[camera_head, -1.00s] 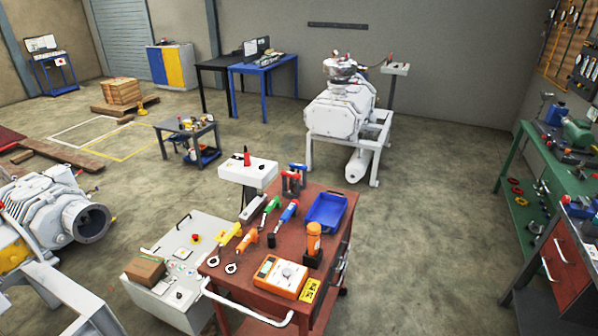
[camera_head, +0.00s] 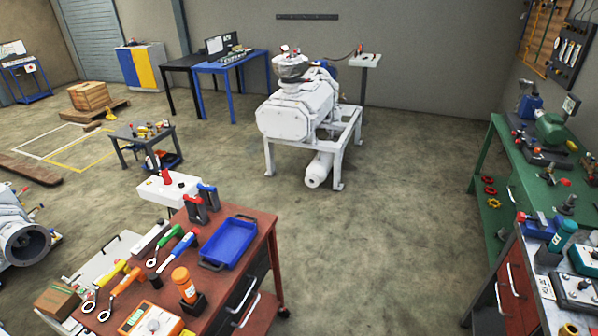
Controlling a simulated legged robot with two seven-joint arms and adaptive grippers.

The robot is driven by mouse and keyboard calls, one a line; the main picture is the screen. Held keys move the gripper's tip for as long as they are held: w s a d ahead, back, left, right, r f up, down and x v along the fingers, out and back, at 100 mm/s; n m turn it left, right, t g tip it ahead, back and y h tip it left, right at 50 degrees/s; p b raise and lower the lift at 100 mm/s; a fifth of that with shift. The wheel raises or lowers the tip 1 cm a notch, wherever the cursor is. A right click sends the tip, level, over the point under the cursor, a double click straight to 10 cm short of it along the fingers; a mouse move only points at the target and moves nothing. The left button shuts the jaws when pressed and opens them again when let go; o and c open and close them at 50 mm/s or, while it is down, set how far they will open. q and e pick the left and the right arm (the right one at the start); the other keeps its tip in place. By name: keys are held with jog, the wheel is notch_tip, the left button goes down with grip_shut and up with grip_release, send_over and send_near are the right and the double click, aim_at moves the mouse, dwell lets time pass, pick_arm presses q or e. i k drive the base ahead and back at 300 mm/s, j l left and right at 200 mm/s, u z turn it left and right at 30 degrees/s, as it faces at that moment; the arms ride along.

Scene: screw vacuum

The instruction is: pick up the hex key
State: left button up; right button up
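No tool here can be told for certain as the hex key. On the cart lie a green-handled tool (camera_head: 170,238), a blue screwdriver-like tool (camera_head: 186,240), a yellow-handled tool (camera_head: 112,270) and an orange-handled tool (camera_head: 128,279). Neither of my grippers is in view.
The cart also holds a blue tray (camera_head: 229,243), an orange flashlight-like item (camera_head: 184,287) and an orange meter (camera_head: 150,321). A white pump (camera_head: 300,110) stands behind. A green bench (camera_head: 545,190) is at right. Open floor (camera_head: 370,250) lies between cart and bench.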

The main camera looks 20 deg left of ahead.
aim_at(208, 188)
jog(key=i+l, duration=0.1)
jog(key=i, duration=0.6)
jog(key=i+l, duration=0.1)
jog(key=i, duration=0.55)
jog(key=i+l, duration=0.1)
jog(key=i, duration=0.6)
jog(key=i+j+u, duration=0.1)
jog(key=i+u, duration=0.2)
jog(key=i, duration=0.15)
jog(key=i+u, duration=0.35)
jog(key=i, duration=0.15)
jog(key=i+l+u, duration=0.3)
jog(key=i, duration=0.15)
jog(key=i+l+u, duration=0.15)
jog(key=i+u, duration=0.2)
jog(key=i, duration=0.1)
